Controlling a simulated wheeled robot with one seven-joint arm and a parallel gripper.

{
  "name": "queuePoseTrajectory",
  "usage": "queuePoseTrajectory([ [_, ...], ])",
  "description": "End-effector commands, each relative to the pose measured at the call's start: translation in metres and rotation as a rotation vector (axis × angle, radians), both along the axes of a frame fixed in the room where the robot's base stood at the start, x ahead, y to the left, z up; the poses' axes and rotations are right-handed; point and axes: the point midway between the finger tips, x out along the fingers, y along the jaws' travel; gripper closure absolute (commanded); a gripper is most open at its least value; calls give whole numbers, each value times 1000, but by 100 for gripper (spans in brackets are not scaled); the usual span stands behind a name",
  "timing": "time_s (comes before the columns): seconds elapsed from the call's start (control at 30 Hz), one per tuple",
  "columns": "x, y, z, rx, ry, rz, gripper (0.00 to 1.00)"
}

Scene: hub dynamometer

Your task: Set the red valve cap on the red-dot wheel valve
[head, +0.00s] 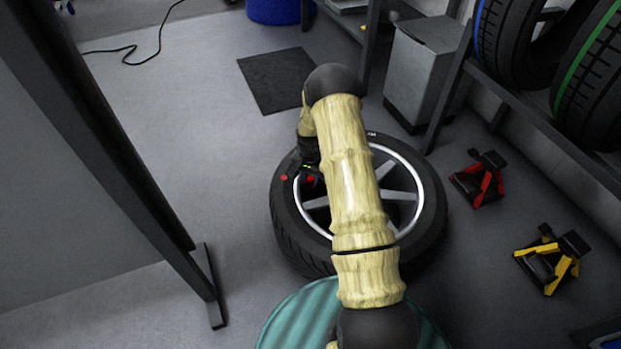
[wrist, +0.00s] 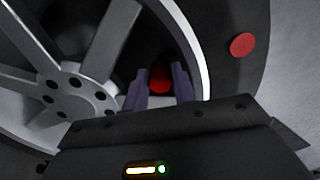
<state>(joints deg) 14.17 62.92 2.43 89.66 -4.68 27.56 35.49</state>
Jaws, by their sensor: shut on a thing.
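The wheel lies flat on the floor, with a black tyre (head: 287,217) and a silver spoked rim (wrist: 80,95). A red dot (wrist: 242,44) marks the tyre sidewall; it also shows in the head view (head: 284,177). My gripper (wrist: 160,82) is over the inner edge of the rim near this dot, with its two fingers shut on the red valve cap (wrist: 160,78). The cap also shows as a red spot in the head view (head: 310,179). The wheel valve is hidden, and I cannot tell whether the cap touches it.
A red stand (head: 482,180) and a yellow stand (head: 550,260) are on the floor to the right. Tyres with blue and green stripes (head: 583,80) sit on a rack at upper right. A grey bin (head: 420,70) is behind the wheel. Floor left of the wheel is clear.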

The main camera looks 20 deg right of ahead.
Motion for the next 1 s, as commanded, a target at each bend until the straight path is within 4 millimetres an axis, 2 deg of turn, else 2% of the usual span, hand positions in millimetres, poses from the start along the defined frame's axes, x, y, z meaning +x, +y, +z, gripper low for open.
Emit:
queuePoseTrajectory([
  [0.07, 0, 0, -2, 0, 0, 0, 95],
  [0.1, 0, 0, -2, -1, -1, 0, 70],
  [0.13, 0, 0, -1, -1, -1, 0, 64],
  [0.47, 1, 2, 1, -1, -1, 3, 64],
  [1.0, 1, 1, 37, -1, -1, 2, 64],
])
